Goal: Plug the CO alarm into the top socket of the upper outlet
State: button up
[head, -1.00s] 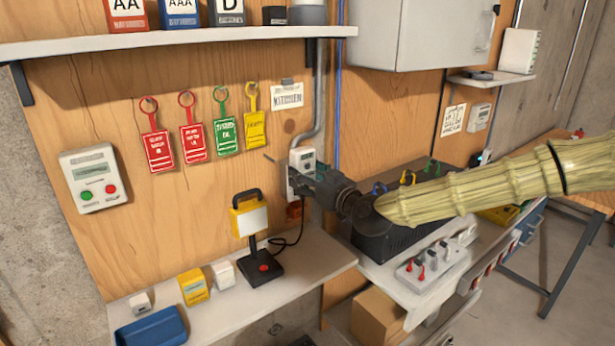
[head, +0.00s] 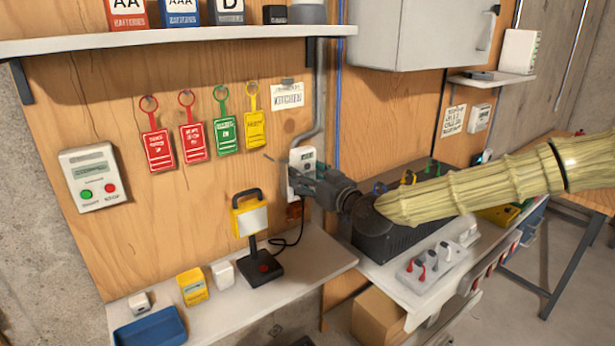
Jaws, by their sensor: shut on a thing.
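The CO alarm (head: 302,158) is a white box with a small dark display. It is upright against the wooden wall panel, below the grey conduit. My gripper (head: 306,181) is shut on it from the right and front, and the dark fingers cover its lower part. The upper outlet is mostly hidden behind the alarm and my gripper. I cannot tell whether the alarm's prongs are in the top socket. A brownish fitting (head: 295,211) shows on the wall just below my gripper.
A yellow work lamp (head: 250,217) with a black cable stands on the white shelf (head: 315,262) below. Red, green and yellow tags (head: 225,133) hang to the left. A black ribbed box (head: 385,240) and a power strip (head: 440,258) are at the right.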

jog(key=shift+w+a, duration=0.1)
dwell(0.3)
jog(key=o, duration=1.2)
